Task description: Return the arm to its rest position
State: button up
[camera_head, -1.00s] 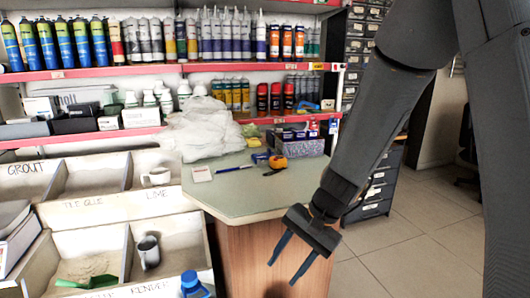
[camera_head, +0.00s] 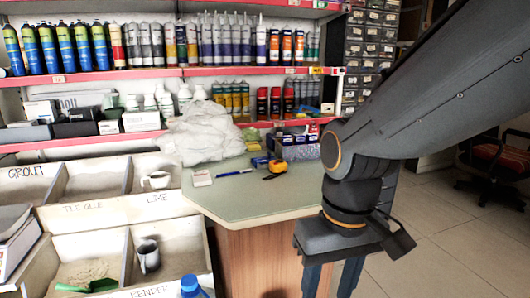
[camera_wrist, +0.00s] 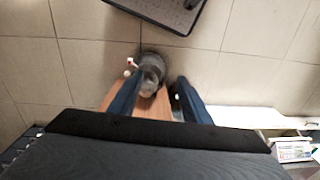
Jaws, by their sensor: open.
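My gripper (camera_head: 332,280) hangs fingers-down at the lower right of the head view, in front of the counter's right side. Its two blue-grey fingers are apart with nothing held between them; their tips are cut off by the lower edge. My arm comes in from the upper right. In the wrist view the gripper (camera_wrist: 159,84) shows its fingers spread, with floor tiles and a dark grey rounded object (camera_wrist: 151,68) seen beyond them. I cannot tell what that object is.
The counter (camera_head: 228,206) carries a tape measure (camera_head: 277,170), a pen (camera_head: 236,172) and a plastic bag (camera_head: 203,133). Shelves of bottles stand behind. Labelled bins with mugs fill the left. An office chair (camera_head: 497,165) stands on open tiled floor at right.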

jog(key=d+r+m+p, duration=0.3)
jog(key=d+r+p, duration=0.6)
jog(key=p, duration=0.8)
jog(key=shift+r+h, duration=0.3)
jog(key=shift+r, duration=0.25)
